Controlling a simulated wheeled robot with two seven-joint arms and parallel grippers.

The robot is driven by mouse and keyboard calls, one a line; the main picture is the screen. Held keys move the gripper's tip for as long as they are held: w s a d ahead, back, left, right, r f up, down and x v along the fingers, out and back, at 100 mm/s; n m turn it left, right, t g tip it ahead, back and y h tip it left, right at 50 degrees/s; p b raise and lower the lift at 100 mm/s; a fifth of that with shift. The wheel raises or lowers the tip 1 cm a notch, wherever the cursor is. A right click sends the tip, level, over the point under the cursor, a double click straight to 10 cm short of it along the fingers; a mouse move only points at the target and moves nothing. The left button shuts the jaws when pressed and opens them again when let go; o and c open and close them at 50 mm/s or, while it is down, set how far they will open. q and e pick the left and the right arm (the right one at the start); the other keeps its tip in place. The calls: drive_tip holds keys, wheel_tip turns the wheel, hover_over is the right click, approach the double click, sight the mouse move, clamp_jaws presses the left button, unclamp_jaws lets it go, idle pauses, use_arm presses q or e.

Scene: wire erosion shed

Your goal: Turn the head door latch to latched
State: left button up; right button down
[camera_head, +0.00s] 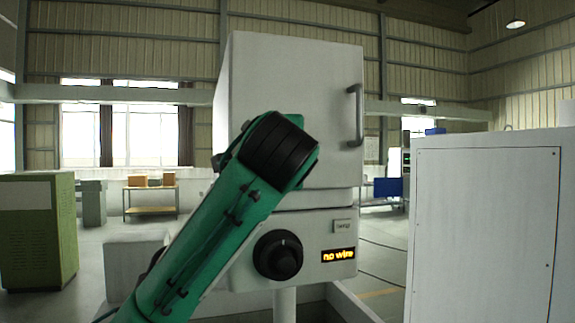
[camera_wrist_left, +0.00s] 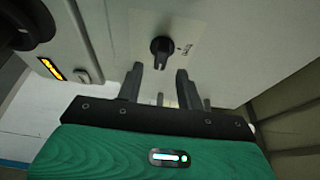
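The head door latch appears to be the small black rotary knob (camera_wrist_left: 162,48) on a pale panel in the left wrist view, with a small unreadable label beside it. My left gripper (camera_wrist_left: 159,73) is open, its two dark fingers apart and pointing at the knob. The fingertips are just short of the knob, one toward each side, and nothing is held. In the head view my green left arm hides the gripper and the latch. The white head door (camera_head: 300,90) appears closed, with a grey handle (camera_head: 356,115) at its right. My right gripper is not in view.
Below the door are a large black dial (camera_head: 278,255) and a display (camera_head: 338,255) reading "no wire". A white cabinet (camera_head: 480,230) stands at the right, close to the machine. A green cabinet (camera_head: 38,235) and a bench (camera_head: 150,190) stand farther back at the left.

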use_arm(q)
drive_tip(key=s+b, duration=0.3)
drive_tip(key=s, duration=0.6)
drive_tip(key=shift+s+a, duration=0.15)
drive_tip(key=shift+a, duration=0.3)
drive_tip(key=shift+f, duration=0.15)
